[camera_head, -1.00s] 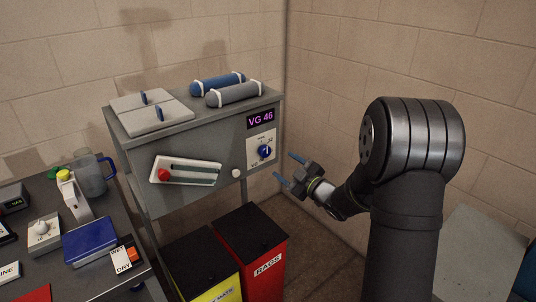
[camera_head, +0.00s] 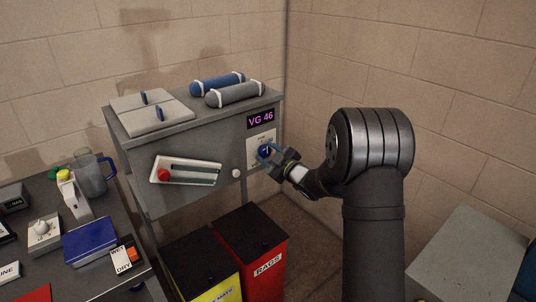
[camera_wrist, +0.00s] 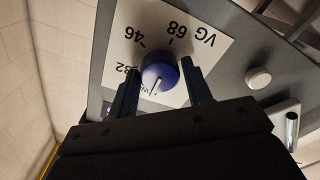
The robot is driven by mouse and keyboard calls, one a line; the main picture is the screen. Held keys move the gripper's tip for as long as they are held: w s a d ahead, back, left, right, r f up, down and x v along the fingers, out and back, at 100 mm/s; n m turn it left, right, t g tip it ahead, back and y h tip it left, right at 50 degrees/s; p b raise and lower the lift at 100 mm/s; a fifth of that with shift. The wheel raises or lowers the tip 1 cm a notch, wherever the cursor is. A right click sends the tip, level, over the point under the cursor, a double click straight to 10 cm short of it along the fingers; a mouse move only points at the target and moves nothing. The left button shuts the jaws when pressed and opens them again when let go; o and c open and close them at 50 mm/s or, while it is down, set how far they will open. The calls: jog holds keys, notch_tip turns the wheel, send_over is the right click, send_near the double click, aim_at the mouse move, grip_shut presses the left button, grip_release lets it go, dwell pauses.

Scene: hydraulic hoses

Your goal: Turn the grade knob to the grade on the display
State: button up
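The grade knob (camera_head: 264,151) is a blue round knob on a white dial plate (camera_wrist: 215,18) on the cabinet's front. In the wrist view the knob (camera_wrist: 160,73) carries a white pointer line that lies towards the lower side of the picture. The marks 32, 46 and VG 68 are printed around it and appear upside down. The display (camera_head: 261,119) above the dial reads VG 46. My gripper (camera_wrist: 162,68) is open, with one dark finger on each side of the knob and a narrow gap showing; contact is unclear. In the head view my gripper (camera_head: 268,154) partly covers the dial.
A round white button (camera_wrist: 258,78) sits beside the dial plate. A slotted panel with a red knob (camera_head: 164,175) is further left. Red (camera_head: 267,268) and yellow (camera_head: 222,287) bins stand below. Two cylinders (camera_head: 235,94) lie on the cabinet top.

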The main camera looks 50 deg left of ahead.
jog(key=c, duration=0.5)
jog(key=shift+c, duration=0.2)
jog(key=shift+m, duration=0.3)
jog(key=m, duration=1)
jog(key=shift+m, duration=0.4)
jog(key=m, duration=0.6)
jog(key=shift+w, duration=0.1)
jog(key=m, duration=0.6)
jog(key=shift+m, duration=0.3)
